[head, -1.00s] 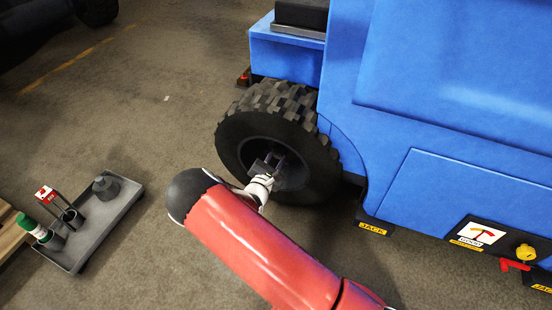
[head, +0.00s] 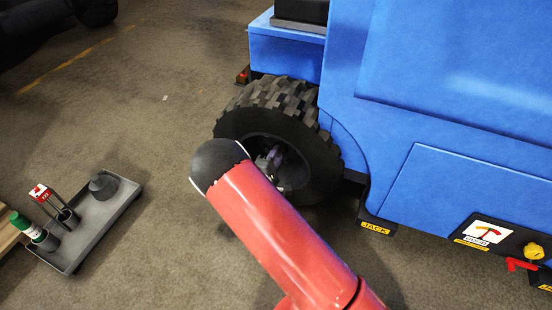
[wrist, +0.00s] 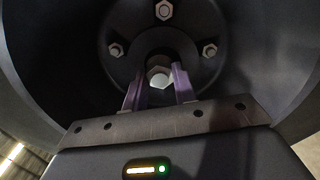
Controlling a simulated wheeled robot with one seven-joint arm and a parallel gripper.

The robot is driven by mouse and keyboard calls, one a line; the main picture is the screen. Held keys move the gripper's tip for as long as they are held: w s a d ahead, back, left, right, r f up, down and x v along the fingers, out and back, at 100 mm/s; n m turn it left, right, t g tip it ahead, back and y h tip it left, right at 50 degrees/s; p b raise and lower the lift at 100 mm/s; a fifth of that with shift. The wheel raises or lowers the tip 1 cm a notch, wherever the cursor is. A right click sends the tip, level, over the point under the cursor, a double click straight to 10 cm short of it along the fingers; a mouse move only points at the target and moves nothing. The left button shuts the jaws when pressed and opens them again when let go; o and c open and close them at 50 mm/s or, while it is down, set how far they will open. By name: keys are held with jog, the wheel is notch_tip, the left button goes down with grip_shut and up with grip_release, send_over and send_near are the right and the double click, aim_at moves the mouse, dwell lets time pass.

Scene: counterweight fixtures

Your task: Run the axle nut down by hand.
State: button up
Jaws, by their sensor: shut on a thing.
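The axle nut (wrist: 159,77) is a pale hex nut at the centre of the dark wheel hub (wrist: 185,45) in the wrist view. My gripper (wrist: 160,84) has its two purplish fingers on either side of the nut and is shut on it. In the head view my gripper (head: 270,160) reaches into the hub of the black tyre (head: 275,98) on the blue vehicle. My red arm partly covers the wheel there, and the nut cannot be made out.
Several hub bolts (wrist: 164,10) surround the nut. The blue body (head: 430,70) overhangs the wheel at right, with a yellow JACK plate (head: 376,228) low down. A grey tray (head: 122,208) with a green-capped bottle (head: 24,222) lies at left. Floor between tray and wheel is clear.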

jog(key=shift+m, duration=1.3)
jog(key=shift+c, duration=0.2)
jog(key=shift+o, duration=0.2)
jog(key=o, duration=1)
jog(key=shift+c, duration=0.2)
jog(key=shift+s, duration=0.15)
jog(key=v, duration=0.7)
jog(key=shift+s+a+p, duration=0.15)
jog(key=shift+s+p, duration=0.1)
jog(key=shift+p, duration=0.1)
